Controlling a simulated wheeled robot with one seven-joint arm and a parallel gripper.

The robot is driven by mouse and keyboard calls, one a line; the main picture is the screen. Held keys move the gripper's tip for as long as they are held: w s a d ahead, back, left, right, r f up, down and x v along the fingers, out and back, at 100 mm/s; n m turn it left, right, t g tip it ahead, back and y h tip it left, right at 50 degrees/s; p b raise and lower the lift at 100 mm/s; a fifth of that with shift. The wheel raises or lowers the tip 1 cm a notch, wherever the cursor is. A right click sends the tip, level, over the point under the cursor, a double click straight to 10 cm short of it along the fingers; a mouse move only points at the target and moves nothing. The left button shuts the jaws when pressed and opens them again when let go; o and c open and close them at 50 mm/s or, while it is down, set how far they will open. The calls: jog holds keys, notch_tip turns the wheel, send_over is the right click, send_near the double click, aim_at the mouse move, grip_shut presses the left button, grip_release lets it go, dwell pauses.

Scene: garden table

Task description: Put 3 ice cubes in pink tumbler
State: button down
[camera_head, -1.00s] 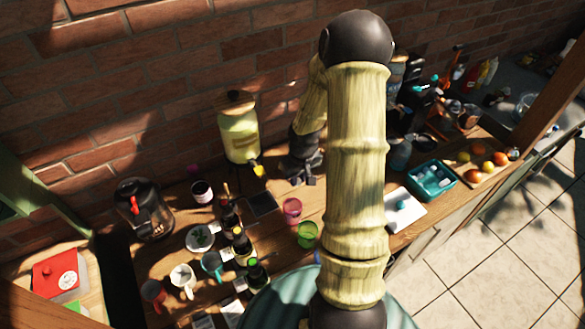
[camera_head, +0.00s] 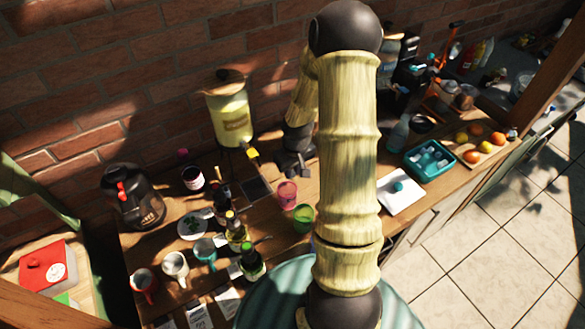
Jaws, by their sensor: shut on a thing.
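The pink tumbler (camera_head: 287,195) stands upright on the wooden table near the middle of the view. My gripper (camera_head: 295,170), dark and pointing down, is just above and behind the tumbler's rim in the picture. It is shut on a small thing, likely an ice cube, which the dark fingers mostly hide. Pale ice cubes (camera_head: 430,157) lie in the teal tray (camera_head: 408,170) at the right. I cannot see into the tumbler well enough to tell what it holds.
A green tumbler (camera_head: 303,218) stands close beside the pink one. A yellow-green drink dispenser (camera_head: 231,119) with a tap is behind to the left. Bottles (camera_head: 237,231) and mugs (camera_head: 175,267) crowd the left front. A white board (camera_head: 401,195) lies right of my arm.

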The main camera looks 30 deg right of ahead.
jog(key=shift+f, duration=0.45)
jog(key=c, duration=1.2)
grip_release()
jog(key=shift+c, duration=0.2)
jog(key=shift+r, duration=0.2)
notch_tip(320, 180, up, 17)
jog(key=s+b, duration=0.2)
jog(key=shift+w, duration=0.1)
jog(key=shift+s, duration=0.2)
